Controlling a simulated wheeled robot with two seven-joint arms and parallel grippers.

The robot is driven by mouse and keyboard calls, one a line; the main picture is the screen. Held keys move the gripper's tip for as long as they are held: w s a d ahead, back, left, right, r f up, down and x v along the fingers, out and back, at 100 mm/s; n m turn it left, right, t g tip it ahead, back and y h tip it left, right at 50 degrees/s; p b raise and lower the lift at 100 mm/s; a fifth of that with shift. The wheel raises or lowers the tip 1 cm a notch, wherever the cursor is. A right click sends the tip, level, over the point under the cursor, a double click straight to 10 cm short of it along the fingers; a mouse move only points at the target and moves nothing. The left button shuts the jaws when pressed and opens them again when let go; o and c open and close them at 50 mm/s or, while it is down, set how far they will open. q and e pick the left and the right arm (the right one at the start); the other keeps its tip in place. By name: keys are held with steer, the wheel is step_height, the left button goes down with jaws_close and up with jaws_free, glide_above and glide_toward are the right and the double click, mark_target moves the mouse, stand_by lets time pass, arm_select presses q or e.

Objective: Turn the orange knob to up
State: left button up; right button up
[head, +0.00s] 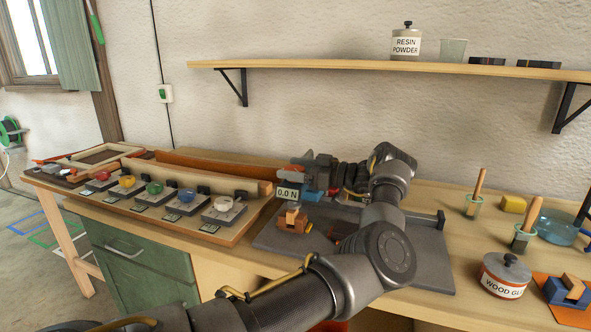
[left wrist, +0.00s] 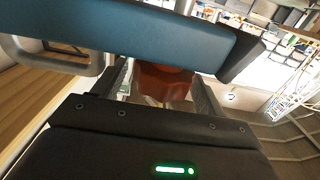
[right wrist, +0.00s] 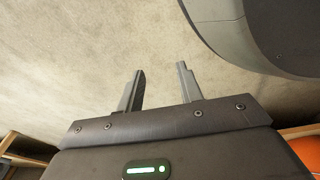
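A row of knobs sits on a wooden board at the left of the bench: a red knob (head: 103,176), a yellow-orange knob (head: 127,181), a green knob (head: 153,188), a blue knob (head: 186,195) and a pale one. The yellow-orange one is closest to orange; its pointing direction is too small to read. My left gripper (head: 299,161) is right of the row, apart from it, pointing left. In the left wrist view its fingers are apart around or before a red-brown block (left wrist: 163,80); a teal bar (left wrist: 140,30) hides the tips. My right gripper (right wrist: 160,72) is open and empty.
A blue device with a "0.0 N" display (head: 288,194) stands just below my left gripper. A grey plate (head: 290,240) with small wooden pieces lies before it. Jars and a glue pot (head: 505,275) stand at right. A shelf (head: 400,70) hangs above.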

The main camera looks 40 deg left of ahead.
arm_select(q)
steer(key=shift+d, duration=0.1)
steer(key=shift+w+d, duration=0.1)
steer(key=shift+d, duration=0.05)
steer(key=b+v, duration=0.2)
steer(key=v, duration=0.8)
steer(key=shift+d, duration=0.15)
arm_select(e)
steer(key=w+a+r, duration=0.2)
steer(key=w+r, duration=0.2)
steer(key=shift+r, duration=0.4)
arm_select(q)
steer(key=shift+w, duration=0.1)
